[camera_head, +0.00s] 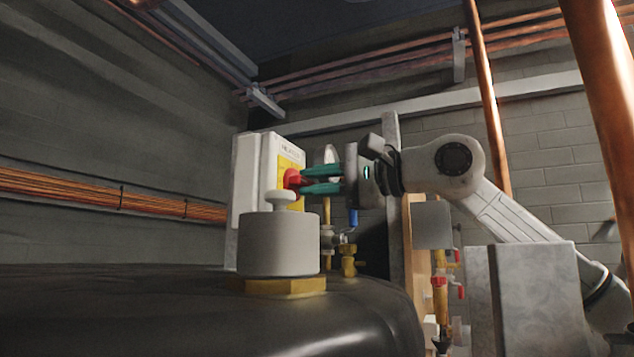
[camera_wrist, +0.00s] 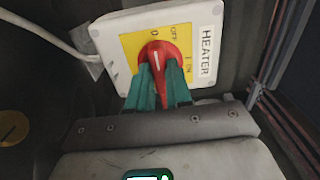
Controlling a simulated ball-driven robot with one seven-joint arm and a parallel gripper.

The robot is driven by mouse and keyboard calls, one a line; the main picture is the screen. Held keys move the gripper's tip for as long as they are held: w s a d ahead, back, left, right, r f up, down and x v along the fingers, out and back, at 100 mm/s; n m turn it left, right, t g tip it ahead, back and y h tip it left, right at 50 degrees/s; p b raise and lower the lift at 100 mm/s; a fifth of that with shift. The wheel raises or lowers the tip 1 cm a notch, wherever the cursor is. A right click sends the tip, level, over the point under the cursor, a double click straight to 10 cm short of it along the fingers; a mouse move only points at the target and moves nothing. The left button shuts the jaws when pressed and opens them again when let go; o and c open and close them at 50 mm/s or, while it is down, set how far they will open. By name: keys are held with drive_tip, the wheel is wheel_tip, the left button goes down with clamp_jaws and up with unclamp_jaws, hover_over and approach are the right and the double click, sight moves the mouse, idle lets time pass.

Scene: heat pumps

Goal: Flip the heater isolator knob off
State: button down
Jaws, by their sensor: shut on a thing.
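The heater isolator is a white box (camera_wrist: 112,42) with a yellow plate (camera_wrist: 131,43), a red knob (camera_wrist: 157,53) and a HEATER label. In the wrist view, the knob's white mark points towards the "0" near OFF; "I ON" is to the right. My gripper (camera_wrist: 158,76) is shut on the knob, one green finger on each side; the fingers hide its lower part. In the head view, the isolator box (camera_head: 248,176) is on the left, and my gripper (camera_head: 304,181) reaches the red knob (camera_head: 291,179) from the right.
A black tank (camera_head: 150,310) with a grey cylindrical fitting (camera_head: 278,245) stands in front of and below the isolator. Copper pipes (camera_head: 490,100) run at the right. Valves and pipework (camera_head: 347,260) are below my gripper. A pale cable (camera_wrist: 45,33) runs left of the box.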

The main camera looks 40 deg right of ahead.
drive_tip(key=c, duration=1)
unclamp_jaws()
drive_tip(key=shift+c, duration=0.2)
drive_tip(key=b+v, duration=0.3)
drive_tip(key=v, duration=0.7)
drive_tip(key=shift+s, duration=0.35)
drive_tip(key=shift+d+f, duration=0.1)
